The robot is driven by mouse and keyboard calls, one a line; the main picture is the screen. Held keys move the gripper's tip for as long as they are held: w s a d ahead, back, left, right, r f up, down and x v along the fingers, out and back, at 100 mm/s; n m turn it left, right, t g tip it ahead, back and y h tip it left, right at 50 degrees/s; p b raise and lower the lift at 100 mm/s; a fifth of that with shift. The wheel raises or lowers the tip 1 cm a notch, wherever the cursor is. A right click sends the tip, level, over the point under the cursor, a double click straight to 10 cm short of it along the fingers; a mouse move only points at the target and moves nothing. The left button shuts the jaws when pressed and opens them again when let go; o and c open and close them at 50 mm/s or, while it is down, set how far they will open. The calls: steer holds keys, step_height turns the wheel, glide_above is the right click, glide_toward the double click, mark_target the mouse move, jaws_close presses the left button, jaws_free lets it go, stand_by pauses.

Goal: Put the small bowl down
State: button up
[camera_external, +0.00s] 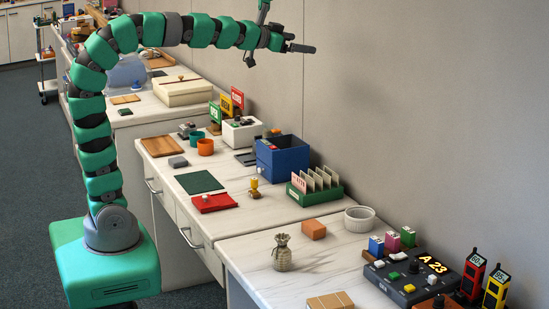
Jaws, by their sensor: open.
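A small white ribbed bowl (360,218) stands upright on the near counter, close to the wall. An orange block (313,229) is to its left and a control box lies to its right. My gripper (296,47) is open and empty. It is high above the far part of the counter, near the wall, well up and away from the bowl. My green arm reaches across the top of the picture to it.
A grey sack (283,253) and a dark control box (412,277) with a lit display share the near counter. A green card rack (315,190) and a blue bin (282,159) stand behind. Red and yellow handsets (495,289) are at the right.

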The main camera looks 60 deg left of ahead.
steer(key=s+r+n, duration=0.1)
steer(key=s+r, duration=1.2)
steer(key=shift+s+r+h, duration=0.15)
steer(key=shift+r+h, duration=0.15)
steer(key=shift+h, duration=0.1)
